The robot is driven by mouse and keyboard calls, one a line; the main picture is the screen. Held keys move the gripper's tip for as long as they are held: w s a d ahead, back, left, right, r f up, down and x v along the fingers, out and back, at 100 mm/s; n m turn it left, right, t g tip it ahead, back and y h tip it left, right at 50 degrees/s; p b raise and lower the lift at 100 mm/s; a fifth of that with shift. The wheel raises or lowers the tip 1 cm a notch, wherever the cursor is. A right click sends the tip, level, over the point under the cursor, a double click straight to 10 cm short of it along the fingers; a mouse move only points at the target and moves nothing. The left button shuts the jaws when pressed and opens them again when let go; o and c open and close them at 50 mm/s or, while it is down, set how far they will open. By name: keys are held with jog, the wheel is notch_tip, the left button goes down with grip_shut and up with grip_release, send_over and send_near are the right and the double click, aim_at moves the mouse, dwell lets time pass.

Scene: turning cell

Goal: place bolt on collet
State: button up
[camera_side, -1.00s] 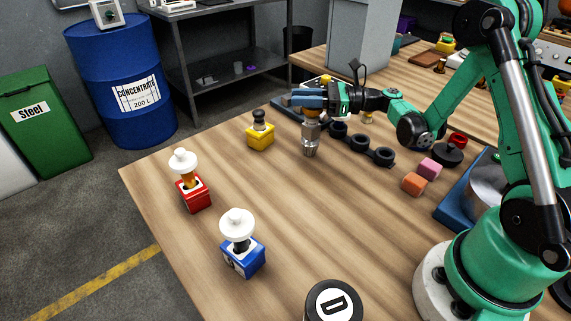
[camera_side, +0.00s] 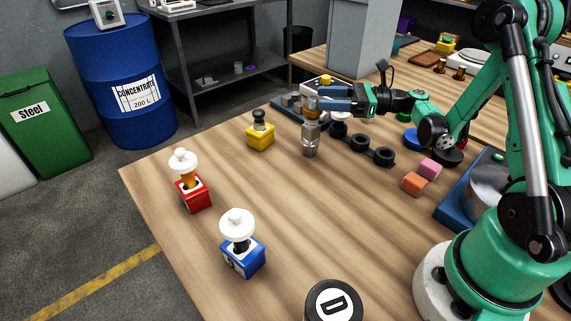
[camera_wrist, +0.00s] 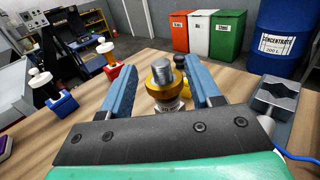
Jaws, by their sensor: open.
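A brass-coloured piece with a threaded grey top, which looks to be the bolt (camera_side: 312,106), stands upright on the silver collet (camera_side: 310,138). The collet stands on the wooden table. In the wrist view the bolt (camera_wrist: 161,80) shows its thread upward, and only a little of the collet (camera_wrist: 168,104) shows below it. My gripper (camera_side: 322,97) is open, its blue fingers level with the bolt and just right of it in the side view. In the wrist view my gripper (camera_wrist: 159,66) has one finger on each side of the bolt, with gaps.
Red (camera_side: 193,194) and blue (camera_side: 242,258) blocks with white-topped pieces stand nearer. The table's middle is clear.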

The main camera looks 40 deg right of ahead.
jog(key=v, duration=0.7)
notch_tip(320, 180, down, 4)
jog(key=w+a+n+g+h, duration=0.2)
jog(key=a+g+h, duration=0.1)
jog(key=g+h, duration=0.4)
jog(key=s+a+r+n+h, duration=0.3)
jog(key=a+n, duration=0.2)
jog(key=n, duration=0.7)
jog(key=s+a+r+n+t+h, duration=0.1)
jog(key=s+a+r+n+h, duration=0.1)
jog(key=n, duration=1)
jog(key=s+a+r, duration=0.1)
jog(key=s+a, duration=0.1)
jog(key=a, duration=0.1)
jog(key=shift+a+r+h, duration=0.2)
jog(key=shift+a+h, duration=0.05)
jog(key=shift+h, duration=0.15)
